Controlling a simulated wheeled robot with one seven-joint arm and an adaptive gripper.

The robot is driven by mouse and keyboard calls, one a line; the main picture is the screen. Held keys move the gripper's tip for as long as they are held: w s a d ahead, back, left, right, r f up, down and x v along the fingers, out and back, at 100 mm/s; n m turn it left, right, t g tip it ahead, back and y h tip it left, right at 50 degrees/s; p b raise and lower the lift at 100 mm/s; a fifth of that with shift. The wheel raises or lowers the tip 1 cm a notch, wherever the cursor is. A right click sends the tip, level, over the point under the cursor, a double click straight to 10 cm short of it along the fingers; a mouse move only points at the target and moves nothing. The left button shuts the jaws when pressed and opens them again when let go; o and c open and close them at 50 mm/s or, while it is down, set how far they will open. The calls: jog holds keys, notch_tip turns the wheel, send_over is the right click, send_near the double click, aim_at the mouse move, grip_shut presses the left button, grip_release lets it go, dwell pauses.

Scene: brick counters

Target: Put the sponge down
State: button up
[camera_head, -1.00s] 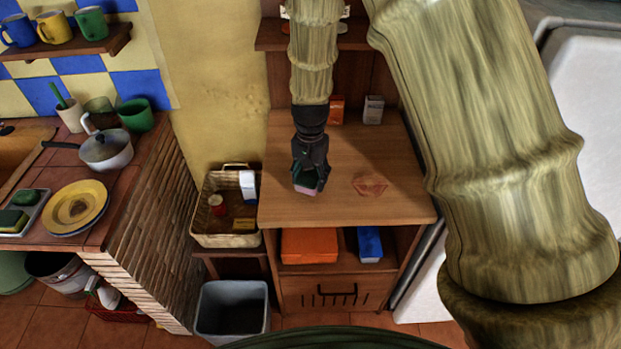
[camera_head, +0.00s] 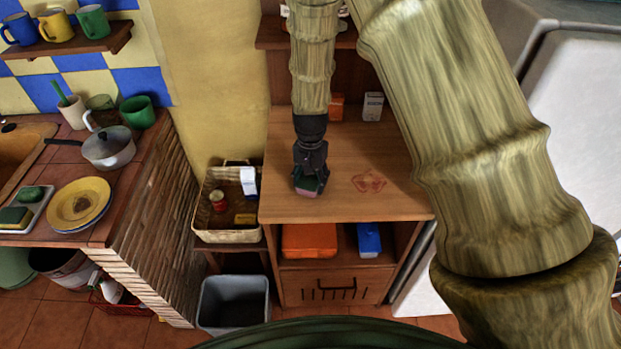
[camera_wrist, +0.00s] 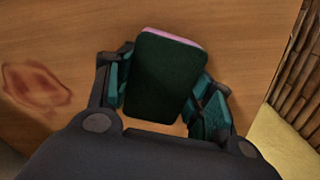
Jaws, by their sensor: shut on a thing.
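The sponge (camera_head: 307,192) is dark green on one face with a pink layer. My gripper (camera_head: 311,184) is shut on it over the front left part of the wooden cabinet top (camera_head: 345,205). In the wrist view the sponge (camera_wrist: 165,75) sits between the two fingers of my gripper (camera_wrist: 167,92), its green face toward the camera and a pink edge at the far end. It is close to the wooden top; I cannot tell whether it touches. A red stain (camera_head: 369,182) marks the top to the right of the gripper; it also shows in the wrist view (camera_wrist: 36,84).
A wicker basket (camera_head: 207,229) stands left of the cabinet, above a grey bin (camera_head: 233,303). An orange box (camera_head: 337,106) and a white box (camera_head: 373,106) stand at the back of the top. The top around the stain is otherwise clear.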

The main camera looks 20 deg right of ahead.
aim_at(311, 178)
jog(key=o, duration=1.3)
jog(key=shift+c, duration=0.2)
notch_tip(311, 178, up, 12)
jog(key=b, duration=0.3)
